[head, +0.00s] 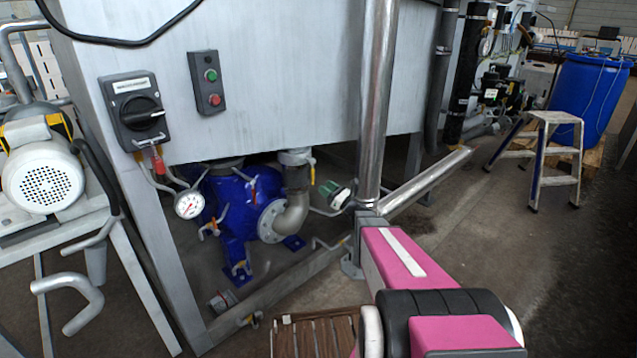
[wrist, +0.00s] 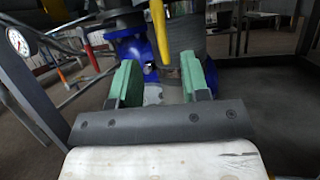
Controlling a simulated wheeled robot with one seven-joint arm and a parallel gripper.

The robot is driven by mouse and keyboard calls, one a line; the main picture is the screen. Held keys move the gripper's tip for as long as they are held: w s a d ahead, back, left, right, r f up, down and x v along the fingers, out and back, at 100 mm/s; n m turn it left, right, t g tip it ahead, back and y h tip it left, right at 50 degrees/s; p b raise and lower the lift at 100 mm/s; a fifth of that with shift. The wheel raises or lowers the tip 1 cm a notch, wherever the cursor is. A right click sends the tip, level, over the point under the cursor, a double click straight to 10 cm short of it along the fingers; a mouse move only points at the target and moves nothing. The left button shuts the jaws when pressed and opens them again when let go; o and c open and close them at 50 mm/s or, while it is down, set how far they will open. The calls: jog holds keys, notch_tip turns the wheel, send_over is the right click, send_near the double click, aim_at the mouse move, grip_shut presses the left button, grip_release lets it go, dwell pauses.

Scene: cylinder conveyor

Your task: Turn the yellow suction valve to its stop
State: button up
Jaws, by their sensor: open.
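The yellow valve handle (wrist: 160,30) hangs down from the top of the wrist view, beyond and above the gap between my fingers. In the head view a small yellow handle (head: 313,176) shows beside the pipe elbow (head: 292,216) of the blue pump (head: 238,205). My gripper (wrist: 160,75) is open, with its two green fingers apart and nothing visibly held between them. In the head view my gripper (head: 335,194) is small, just right of the yellow handle and partly behind the steel post. I cannot tell whether a finger touches the handle.
A steel post (head: 377,110) stands close to my gripper. The grey tank (head: 280,80) overhangs the pump. A pressure gauge (head: 189,204) and red-handled levers (wrist: 90,52) lie to the left. A step stool (head: 548,150) and blue barrel (head: 588,100) stand on the right.

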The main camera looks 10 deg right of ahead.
jog(key=shift+v, duration=1.4)
jog(key=s+a+f+n+g+h, duration=0.25)
jog(key=s+a+n+g, duration=0.25)
jog(key=s+n+g, duration=0.25)
jog(key=s+a+f+n+g+h, duration=0.25)
jog(key=s+a+n+g, duration=0.3)
jog(key=s+n, duration=0.3)
jog(key=s+d+n+g+h, duration=0.2)
jog(key=s+d+n+h, duration=0.6)
jog(key=s+n+h, duration=0.2)
jog(key=shift+s+d+n+h, duration=0.3)
jog(key=shift+s+n+h, duration=0.1)
jog(key=shift+h, duration=0.4)
